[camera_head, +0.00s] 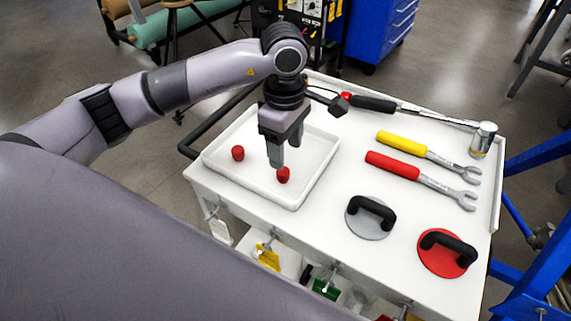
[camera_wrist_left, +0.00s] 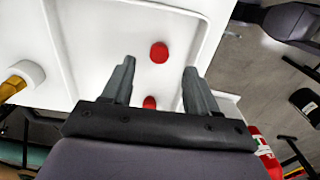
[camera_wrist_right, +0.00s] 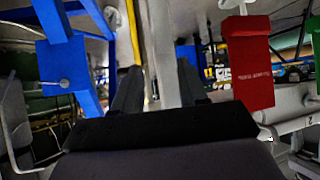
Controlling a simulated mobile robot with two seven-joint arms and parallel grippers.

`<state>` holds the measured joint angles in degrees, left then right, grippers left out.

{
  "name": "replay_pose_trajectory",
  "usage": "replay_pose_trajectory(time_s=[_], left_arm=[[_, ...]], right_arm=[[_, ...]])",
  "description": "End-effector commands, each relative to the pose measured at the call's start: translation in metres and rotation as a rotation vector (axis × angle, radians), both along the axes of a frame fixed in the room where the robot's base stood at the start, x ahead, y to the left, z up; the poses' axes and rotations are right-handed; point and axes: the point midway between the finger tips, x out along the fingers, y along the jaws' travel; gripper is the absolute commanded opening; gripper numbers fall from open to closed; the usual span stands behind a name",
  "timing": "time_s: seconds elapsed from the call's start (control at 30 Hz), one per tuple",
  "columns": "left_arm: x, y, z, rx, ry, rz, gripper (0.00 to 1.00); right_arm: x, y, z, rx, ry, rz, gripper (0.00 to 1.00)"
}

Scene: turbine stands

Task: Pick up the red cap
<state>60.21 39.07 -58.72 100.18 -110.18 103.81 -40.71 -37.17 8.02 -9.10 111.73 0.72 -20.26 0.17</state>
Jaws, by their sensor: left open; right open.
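Two small red caps lie in a white tray (camera_head: 222,164) on the cart. One red cap (camera_head: 238,153) is in the tray's left part. The other red cap (camera_head: 283,175) is near the tray's front, beside my left gripper's fingertips in the head view. My left gripper (camera_head: 284,154) points down over the tray, open and empty. In the left wrist view, one cap (camera_wrist_left: 159,52) shows between the fingertips, and another (camera_wrist_left: 150,102) is partly hidden by the gripper body. My right gripper (camera_wrist_right: 160,82) shows only in its wrist view, open and empty, away from the caps.
A blue frame (camera_head: 540,151) stands right of the cart. A red tag (camera_wrist_right: 248,62) hangs near my right gripper.

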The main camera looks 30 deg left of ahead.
Motion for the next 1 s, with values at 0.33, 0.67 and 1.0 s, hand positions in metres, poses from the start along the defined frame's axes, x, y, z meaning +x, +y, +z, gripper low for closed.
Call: replay_pose_trajectory(time_s=[0.33, 0.67, 1.0], left_arm=[[0.001, 0.005, -0.028, 0.020, -0.003, 0.000, 0.59], [0.000, 0.006, -0.071, 0.017, -0.005, 0.002, 0.59], [0.000, 0.006, -0.069, 0.017, -0.005, 0.001, 0.20]], right_arm=[[-0.001, 0.000, -0.016, 0.000, 0.002, 0.001, 0.43], [-0.001, 0.000, -0.039, 0.000, 0.004, 0.001, 0.43], [-0.001, 0.000, -0.037, 0.000, 0.004, 0.001, 0.43]])
